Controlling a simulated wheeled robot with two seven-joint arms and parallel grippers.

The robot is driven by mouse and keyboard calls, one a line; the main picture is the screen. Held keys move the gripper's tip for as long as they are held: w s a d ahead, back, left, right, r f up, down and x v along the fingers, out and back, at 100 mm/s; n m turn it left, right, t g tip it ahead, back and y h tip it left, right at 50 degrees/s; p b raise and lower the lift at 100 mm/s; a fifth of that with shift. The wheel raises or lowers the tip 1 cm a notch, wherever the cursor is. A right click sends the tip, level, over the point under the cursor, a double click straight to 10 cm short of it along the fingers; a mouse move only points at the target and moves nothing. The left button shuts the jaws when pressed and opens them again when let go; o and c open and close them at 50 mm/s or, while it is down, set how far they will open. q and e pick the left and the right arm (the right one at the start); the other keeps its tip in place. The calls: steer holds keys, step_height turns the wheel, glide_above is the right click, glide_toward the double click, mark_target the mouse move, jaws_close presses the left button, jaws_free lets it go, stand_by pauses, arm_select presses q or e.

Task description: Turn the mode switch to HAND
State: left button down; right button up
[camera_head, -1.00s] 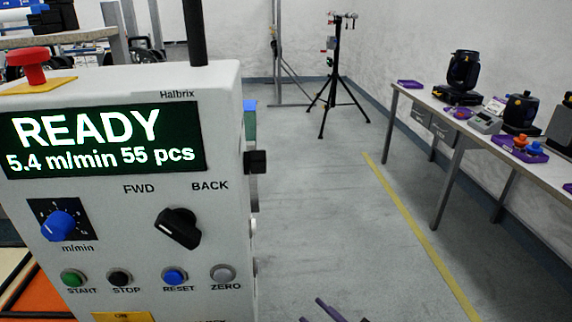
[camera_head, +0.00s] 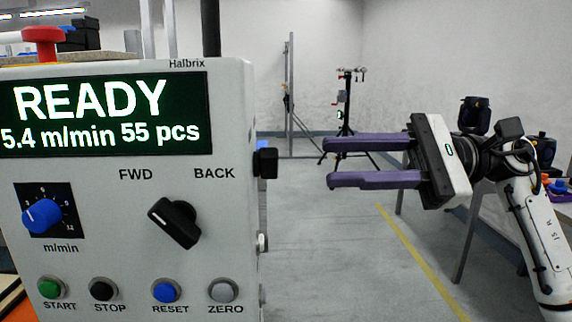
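The pale control box (camera_head: 120,245) fills the left of the head view, with a lit screen (camera_head: 105,113) reading READY. A black rotary switch (camera_head: 175,222) sits on its front below the labels FWD and BACK. A black knob (camera_head: 266,163) sticks out from the box's right side. No HAND label can be read, so I cannot tell which is the mode switch. My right gripper (camera_head: 331,163) is open and empty, its two purple fingers pointing left toward the side knob, with a gap between. My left gripper is out of view.
A tripod stand (camera_head: 345,110) is behind.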

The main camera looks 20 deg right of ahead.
mark_target(269, 164)
steer(key=p+x, duration=0.1)
steer(key=x, duration=0.7)
steer(key=shift+a+p, duration=0.25)
steer(key=shift+p, duration=0.05)
jaws_close()
